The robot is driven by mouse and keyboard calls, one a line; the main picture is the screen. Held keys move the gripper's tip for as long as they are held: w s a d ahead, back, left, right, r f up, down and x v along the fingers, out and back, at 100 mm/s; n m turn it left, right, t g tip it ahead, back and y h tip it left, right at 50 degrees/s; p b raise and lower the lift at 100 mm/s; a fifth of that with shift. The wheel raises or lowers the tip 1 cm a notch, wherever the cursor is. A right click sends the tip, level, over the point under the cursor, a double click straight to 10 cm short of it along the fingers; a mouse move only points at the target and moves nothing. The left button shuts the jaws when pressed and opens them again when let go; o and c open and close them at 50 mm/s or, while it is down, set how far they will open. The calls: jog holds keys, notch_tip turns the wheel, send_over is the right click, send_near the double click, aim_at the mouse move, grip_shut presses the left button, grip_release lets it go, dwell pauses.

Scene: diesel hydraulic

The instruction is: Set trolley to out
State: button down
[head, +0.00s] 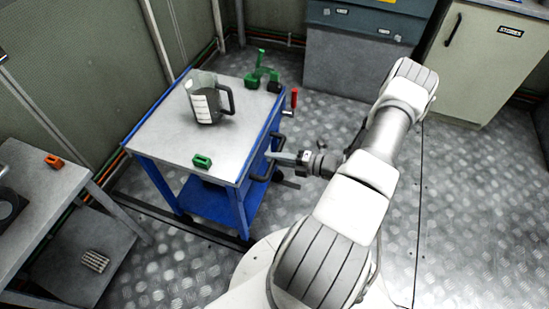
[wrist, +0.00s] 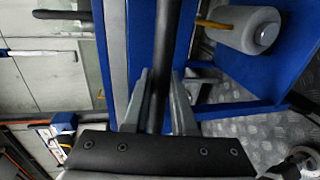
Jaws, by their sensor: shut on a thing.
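The trolley (head: 160,142) is a blue-framed cart with a grey top and a blue lower shelf, standing left of centre in the head view. A black bar handle (head: 262,172) sits on its right side. My gripper (head: 272,157) reaches that handle from the right. In the wrist view the trolley's blue side (wrist: 140,50) is close, and the black handle bar (wrist: 166,45) runs between the two fingers of my gripper (wrist: 160,95), which are shut on it. The exact finger contact is partly hidden in the head view.
A grey table (head: 35,200) stands left. Cabinets (head: 480,60) line the back.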

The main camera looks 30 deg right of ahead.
jog(key=c, duration=0.7)
grip_release()
jog(key=shift+c, duration=0.2)
jog(key=p+v, duration=0.2)
jog(key=v, duration=1.5)
jog(key=shift+s+p, duration=0.2)
jog(key=shift+p, duration=0.1)
jog(key=shift+d, duration=0.15)
jog(key=w+a+r+n+g+h, duration=0.15)
jog(key=a+r+n+g, duration=0.25)
jog(key=r+n, duration=0.5)
jog(key=w+a+r+n+g+h+p, duration=0.1)
jog(key=w+a+r+n+g, duration=0.25)
jog(key=r+n, duration=0.45)
jog(key=w+a+r+n+g+h, duration=0.15)
jog(key=a+r+n+g, duration=0.25)
jog(key=r+n, duration=0.5)
jog(key=s+a+r+n+t+h, duration=0.2)
jog(key=a+r+n+h, duration=0.2)
jog(key=a+r+n, duration=0.5)
jog(key=s+a+r+n+t+h+b, duration=0.1)
jog(key=s+a+r+n, duration=0.25)
jog(key=n, duration=0.25)
jog(key=s+a+r+n+t, duration=0.2)
jog(key=a+n, duration=0.3)
jog(key=n, duration=0.1)
notch_tip(320, 180, up, 17)
jog(key=p, duration=1.7)
jog(key=shift+d+f, duration=0.15)
jog(key=shift+d, duration=0.1)
